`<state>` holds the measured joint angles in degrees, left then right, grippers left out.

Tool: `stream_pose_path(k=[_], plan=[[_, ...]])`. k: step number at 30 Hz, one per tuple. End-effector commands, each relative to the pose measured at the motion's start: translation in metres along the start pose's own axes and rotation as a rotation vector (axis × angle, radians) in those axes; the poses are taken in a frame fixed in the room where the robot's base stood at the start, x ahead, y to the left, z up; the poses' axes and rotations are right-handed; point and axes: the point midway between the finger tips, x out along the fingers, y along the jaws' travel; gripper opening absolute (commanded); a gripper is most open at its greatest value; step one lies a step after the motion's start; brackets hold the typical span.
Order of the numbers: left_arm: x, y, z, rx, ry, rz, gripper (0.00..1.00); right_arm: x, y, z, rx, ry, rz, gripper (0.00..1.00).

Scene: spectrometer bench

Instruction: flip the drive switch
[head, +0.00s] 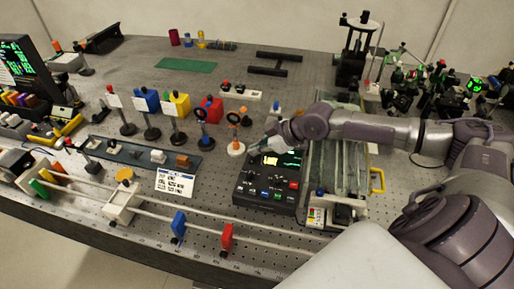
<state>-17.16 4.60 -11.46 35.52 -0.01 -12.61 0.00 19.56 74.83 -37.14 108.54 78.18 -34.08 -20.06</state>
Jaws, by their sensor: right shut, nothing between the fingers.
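A black control box (268,196) with a lit screen, knobs and coloured buttons sits on the perforated bench, right of the middle. It is the only clear panel of switches near my gripper. I cannot tell which of its small controls is the drive switch. My right gripper (255,149) comes in from the right and is shut and empty. My left gripper is not in view.
Coloured filter holders (175,104) stand further left. A rail with blue and red sliders (227,237) runs along the front. A glass-topped unit (338,165) lies right of the box.

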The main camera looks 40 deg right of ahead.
Motion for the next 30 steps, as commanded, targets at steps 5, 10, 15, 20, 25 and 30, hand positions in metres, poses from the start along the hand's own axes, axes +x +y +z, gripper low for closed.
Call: stream_pose_path(k=[5, 10, 15, 20, 25, 30], plan=[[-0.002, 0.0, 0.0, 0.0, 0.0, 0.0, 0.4, 0.005, 0.0, 0.006, -0.001, 0.0, 0.0, 0.0], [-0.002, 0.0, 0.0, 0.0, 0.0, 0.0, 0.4, 0.006, 0.0, 0.006, -0.001, 0.0, 0.0, 0.0], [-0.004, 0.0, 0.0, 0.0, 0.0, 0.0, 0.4, 0.007, 0.0, 0.007, 0.001, 0.0, -0.001, 0.0], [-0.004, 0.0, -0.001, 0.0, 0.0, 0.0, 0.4, 0.009, 0.0, 0.01, -0.001, -0.002, 0.0, 0.0], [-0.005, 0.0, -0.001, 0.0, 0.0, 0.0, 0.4, 0.009, -0.001, 0.01, 0.0, -0.004, -0.001, 0.0], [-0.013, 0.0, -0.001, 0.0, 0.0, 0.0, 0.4, 0.007, -0.008, 0.008, 0.0, -0.005, -0.004, 0.0]])
